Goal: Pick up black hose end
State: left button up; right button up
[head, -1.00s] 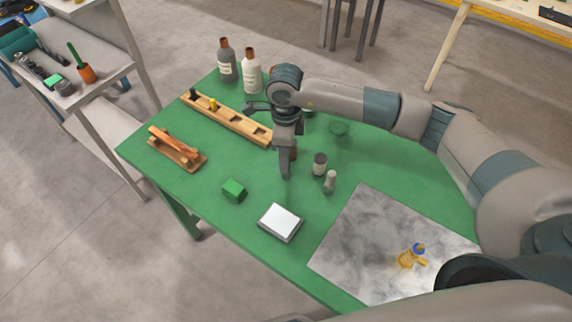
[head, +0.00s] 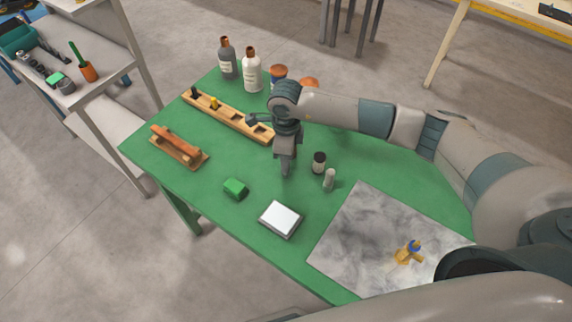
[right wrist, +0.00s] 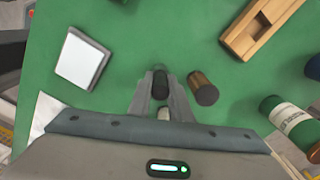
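A small upright cylinder with a black top (head: 319,160) stands on the green table, right of my right gripper (head: 285,170) in the head view. In the right wrist view the black end (right wrist: 160,83) shows between the fingers of my right gripper (right wrist: 160,80). The fingers are apart. I see no grip on it; their height above it is hard to judge. A pale small cylinder (head: 329,180) stands close by, and part of it shows between the fingers in the wrist view (right wrist: 162,114). My left gripper is not in view.
A brown cylinder (right wrist: 203,90) stands just beside the fingers. A grey mat (head: 350,235) with a brass fitting (head: 408,252) lies at right.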

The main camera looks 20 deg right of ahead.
jog(key=shift+r, duration=0.15)
grip_shut()
jog(key=shift+r, duration=0.3)
notch_tip(320, 180, up, 8)
jog(key=b, duration=0.4)
jog(key=shift+r, duration=0.6)
jog(key=shift+s, duration=0.1)
